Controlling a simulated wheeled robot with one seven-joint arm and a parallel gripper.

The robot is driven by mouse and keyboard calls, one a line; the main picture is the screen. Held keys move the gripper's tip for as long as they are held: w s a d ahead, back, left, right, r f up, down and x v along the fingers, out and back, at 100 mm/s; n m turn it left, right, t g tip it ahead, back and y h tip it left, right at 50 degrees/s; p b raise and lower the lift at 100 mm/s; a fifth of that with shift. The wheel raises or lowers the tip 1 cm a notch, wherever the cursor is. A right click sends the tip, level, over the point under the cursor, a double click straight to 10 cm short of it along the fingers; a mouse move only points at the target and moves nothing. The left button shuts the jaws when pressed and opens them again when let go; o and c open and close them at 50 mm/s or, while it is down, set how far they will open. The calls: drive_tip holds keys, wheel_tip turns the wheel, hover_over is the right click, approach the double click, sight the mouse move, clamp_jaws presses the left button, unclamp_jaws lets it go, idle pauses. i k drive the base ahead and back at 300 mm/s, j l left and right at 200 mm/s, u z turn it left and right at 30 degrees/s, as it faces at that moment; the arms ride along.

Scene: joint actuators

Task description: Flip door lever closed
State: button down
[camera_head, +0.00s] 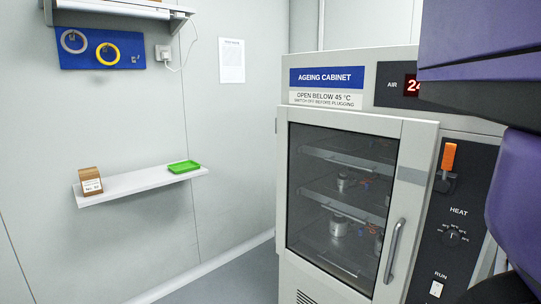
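The ageing cabinet (365,122) stands at the right. Its framed glass door (417,152) appears shut or nearly so; I cannot tell if it is latched. A lever with an orange grip (448,157) sits on the dark control panel to the right of the door. The orange grip points up from a dark base. A curved metal handle (394,250) is on the door's lower right. My purple arm covers the right side of the view and hides part of the cabinet front. My gripper is not in view.
A HEAT dial (452,235) and a RUN switch (436,289) are below the lever. At the left, a white wall shelf (137,185) holds a brown box (90,183) and a green tray (184,167). Grey floor (247,277) left of the cabinet is clear.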

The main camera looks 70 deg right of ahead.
sight(443, 185)
drive_tip(key=z, duration=2.35)
